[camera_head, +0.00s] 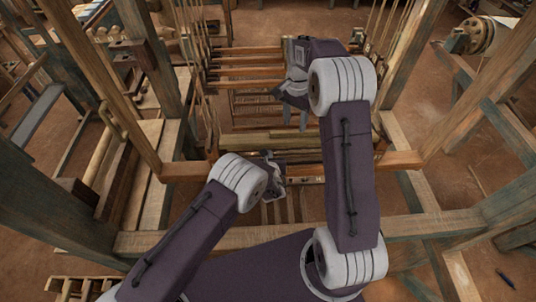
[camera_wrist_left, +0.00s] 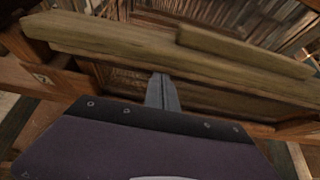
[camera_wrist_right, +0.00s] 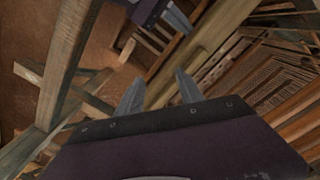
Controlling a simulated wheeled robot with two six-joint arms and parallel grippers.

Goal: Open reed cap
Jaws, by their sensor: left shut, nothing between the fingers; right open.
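Two olive-brown wooden bars lie across the loom; the upper one looks like the reed cap (camera_head: 245,137), though I cannot be sure. In the left wrist view a shorter bar (camera_wrist_left: 245,52) rests along a longer beam (camera_wrist_left: 110,38). My left gripper (camera_wrist_left: 164,92) is shut and empty, its tips over the near face of the beam. In the head view it is low at the near side of the bars, partly behind my arm.
A wooden crossbeam (camera_head: 190,171) runs along the near side of the loom. Upright posts (camera_head: 150,60) and (camera_head: 415,55) flank it. Slats (camera_head: 245,70) fill the loom's far side. A wound roller (camera_head: 478,36) stands at the upper right. Bare earthen floor (camera_head: 480,135) shows at the right.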

